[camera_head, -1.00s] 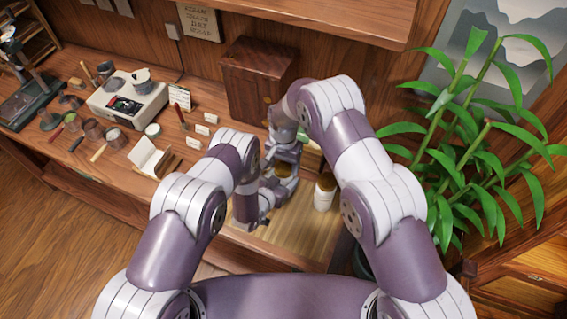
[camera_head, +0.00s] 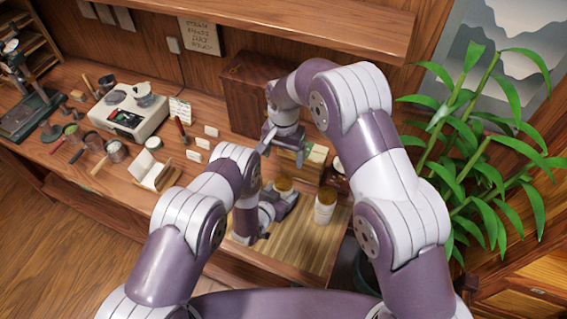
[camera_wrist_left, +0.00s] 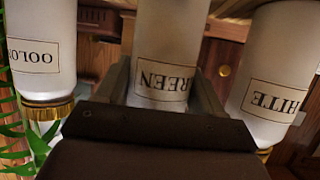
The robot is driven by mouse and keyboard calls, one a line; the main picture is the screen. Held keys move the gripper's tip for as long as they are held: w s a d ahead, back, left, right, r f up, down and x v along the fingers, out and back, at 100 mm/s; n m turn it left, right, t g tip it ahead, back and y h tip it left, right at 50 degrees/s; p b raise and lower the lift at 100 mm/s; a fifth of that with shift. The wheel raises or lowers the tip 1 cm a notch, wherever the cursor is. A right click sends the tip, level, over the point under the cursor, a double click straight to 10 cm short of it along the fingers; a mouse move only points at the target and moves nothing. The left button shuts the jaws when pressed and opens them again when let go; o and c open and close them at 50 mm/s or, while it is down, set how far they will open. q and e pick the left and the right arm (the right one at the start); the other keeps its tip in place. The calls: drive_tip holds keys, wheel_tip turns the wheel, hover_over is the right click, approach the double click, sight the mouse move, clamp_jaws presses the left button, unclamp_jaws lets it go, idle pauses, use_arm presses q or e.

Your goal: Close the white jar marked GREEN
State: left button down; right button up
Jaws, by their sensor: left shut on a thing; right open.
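My left gripper (camera_head: 277,207) is shut on the white jar marked GREEN (camera_wrist_left: 165,45), which stands between its fingers in the left wrist view. That view is upside down, and my gripper hides the jar's top. In the head view a gold-brown lid (camera_head: 283,184) sits at the left gripper, seemingly on the held jar; whether it is fully seated cannot be told. My right gripper (camera_head: 282,146) is open and empty, above and behind that lid, apart from it.
A jar marked OOLO… (camera_wrist_left: 38,55) and a jar marked …HITE (camera_wrist_left: 272,75) flank the held jar, both gold-lidded. A lidded white jar (camera_head: 325,207) stands on the bamboo mat (camera_head: 300,245). A wooden cabinet (camera_head: 245,95) is behind; a plant (camera_head: 480,150) is at right.

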drive_tip(key=shift+r, duration=0.4)
use_arm(q)
drive_tip(key=shift+c, duration=0.2)
unclamp_jaws()
use_arm(e)
wheel_tip(320, 180, down, 4)
drive_tip(key=b, duration=0.3)
drive_tip(key=shift+r, duration=0.2)
use_arm(q)
drive_tip(key=v, duration=1.2)
drive_tip(key=shift+s+a+r, duration=0.15)
drive_tip(key=shift+s+r, duration=0.05)
drive_tip(key=shift+s, duration=0.05)
drive_tip(key=shift+b, duration=0.3)
